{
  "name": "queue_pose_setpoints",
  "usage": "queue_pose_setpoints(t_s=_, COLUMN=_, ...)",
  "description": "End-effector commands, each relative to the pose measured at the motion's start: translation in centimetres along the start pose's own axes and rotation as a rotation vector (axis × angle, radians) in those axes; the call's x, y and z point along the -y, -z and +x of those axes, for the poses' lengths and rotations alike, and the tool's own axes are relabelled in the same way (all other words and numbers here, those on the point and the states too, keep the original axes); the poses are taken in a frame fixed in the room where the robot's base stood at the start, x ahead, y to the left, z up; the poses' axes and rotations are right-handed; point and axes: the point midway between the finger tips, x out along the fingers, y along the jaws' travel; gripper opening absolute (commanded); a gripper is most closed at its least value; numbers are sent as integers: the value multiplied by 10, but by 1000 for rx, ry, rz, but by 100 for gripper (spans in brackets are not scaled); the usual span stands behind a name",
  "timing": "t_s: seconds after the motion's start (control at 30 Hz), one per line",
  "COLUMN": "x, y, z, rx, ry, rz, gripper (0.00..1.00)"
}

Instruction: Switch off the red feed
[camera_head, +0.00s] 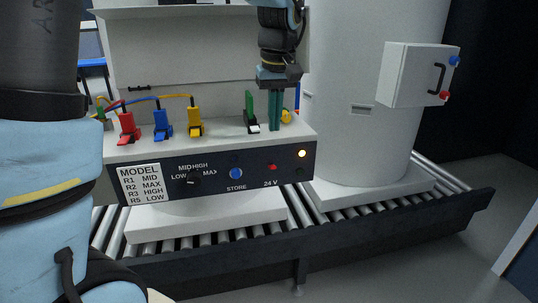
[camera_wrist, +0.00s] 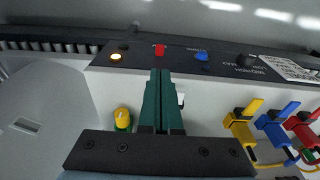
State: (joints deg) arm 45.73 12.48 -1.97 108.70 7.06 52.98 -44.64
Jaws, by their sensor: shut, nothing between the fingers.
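The red feed unit (camera_head: 127,128) stands at the left end of a row on top of a white control box (camera_head: 225,137), with a cable at its back. It shows at the right edge of the wrist view (camera_wrist: 302,130). A blue unit (camera_head: 161,125) and a yellow unit (camera_head: 195,122) stand beside it. My gripper (camera_head: 274,129) is shut and empty, pointing down over the right part of the box, just right of the green lever. In the wrist view its fingertips (camera_wrist: 159,72) lie near the front panel's edge.
The dark front panel has a dial (camera_head: 194,179), a blue STORE button (camera_head: 236,173), a red 24 V control (camera_head: 272,167) and a lit lamp (camera_head: 302,153). A yellow knob (camera_wrist: 122,118) sits beside my fingers. A white tank (camera_head: 355,150) stands right, on rollers.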

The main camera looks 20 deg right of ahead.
Motion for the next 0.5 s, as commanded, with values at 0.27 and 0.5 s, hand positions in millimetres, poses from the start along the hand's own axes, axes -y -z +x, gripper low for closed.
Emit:
queue_pose_setpoints(t_s=0.27, x=1, y=0, z=16, rx=2, ry=2, rz=0, gripper=0)
queue_pose_setpoints(t_s=0.5, x=1, y=-1, z=59, rx=4, ry=4, rz=0, gripper=0)
